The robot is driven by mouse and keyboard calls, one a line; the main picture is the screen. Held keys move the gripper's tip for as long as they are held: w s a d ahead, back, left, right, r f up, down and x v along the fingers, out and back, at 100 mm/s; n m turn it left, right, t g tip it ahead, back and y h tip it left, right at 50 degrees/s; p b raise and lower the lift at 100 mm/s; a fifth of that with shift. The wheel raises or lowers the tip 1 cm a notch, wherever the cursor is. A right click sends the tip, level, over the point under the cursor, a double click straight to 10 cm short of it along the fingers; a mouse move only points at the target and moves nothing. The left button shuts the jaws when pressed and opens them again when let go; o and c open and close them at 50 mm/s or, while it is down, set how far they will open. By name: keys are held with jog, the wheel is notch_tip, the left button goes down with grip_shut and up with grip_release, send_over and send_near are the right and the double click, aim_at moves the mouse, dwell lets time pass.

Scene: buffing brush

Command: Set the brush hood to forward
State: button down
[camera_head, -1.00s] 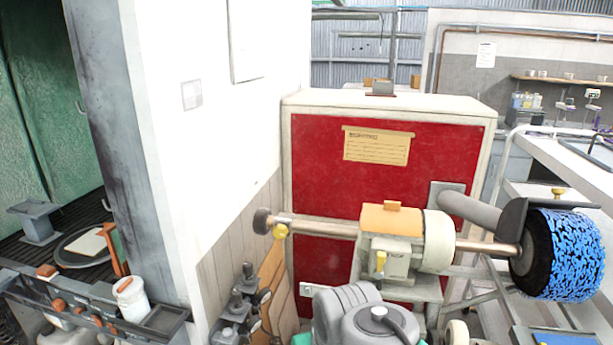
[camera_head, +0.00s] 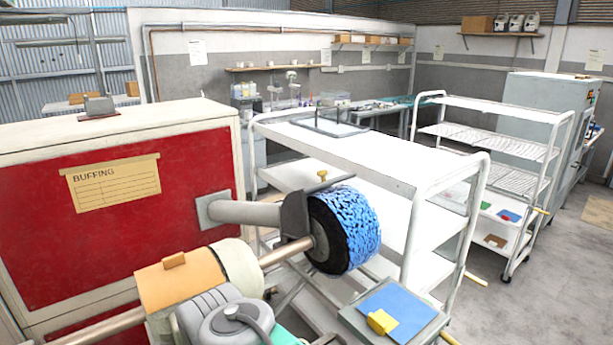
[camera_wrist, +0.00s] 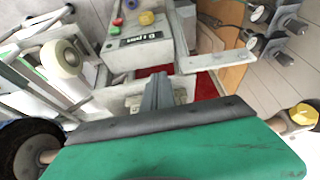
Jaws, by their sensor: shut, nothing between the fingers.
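The brush (camera_head: 352,228) is a blue-and-black wheel on the right end of the buffing machine's shaft. A small yellow knob (camera_head: 322,176) shows above the brush. In the wrist view, the brush (camera_wrist: 28,150) is partly in frame at the lower left, and I cannot make out the hood. My gripper (camera_wrist: 158,82) is shut and empty, pointing toward the machine's control box, apart from the brush. The head view does not show my fingertips.
The orange-topped motor (camera_head: 180,280) and red cabinet (camera_head: 120,190) are left of the brush. A white cart (camera_head: 370,165) stands close behind it. A stand with a blue pad (camera_head: 395,305) is at the lower right. The control box (camera_wrist: 140,45) has coloured buttons. Open floor lies at right.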

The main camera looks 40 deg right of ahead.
jog(key=d+r+m+g+h+p, duration=0.15)
jog(key=d+m+h, duration=0.35)
jog(key=d+m, duration=0.9)
jog(key=w+d+r+n+h, duration=0.2)
jog(key=w+d+r+n, duration=0.1)
jog(key=w+d, duration=0.2)
jog(key=w+d+r+n+h+b, duration=0.1)
jog(key=w+d+r+n, duration=0.3)
jog(key=w+d, duration=0.1)
jog(key=w+d+r+n+t+h, duration=0.1)
jog(key=w+d+r+n+h, duration=0.1)
jog(key=w+d, duration=0.4)
notch_tip(320, 180, up, 2)
jog(key=shift+d+r+n+h+b, duration=0.1)
jog(key=shift+n+h+b, duration=0.25)
jog(key=shift+n, duration=0.35)
jog(key=w+d+r+n+g+h, duration=0.2)
jog(key=w+r+n+h, duration=0.3)
jog(key=w+n, duration=0.3)
jog(key=shift+w+d+r+h+b, duration=0.2)
jog(key=shift+d+h+b, duration=0.25)
jog(key=shift+d+h, duration=0.15)
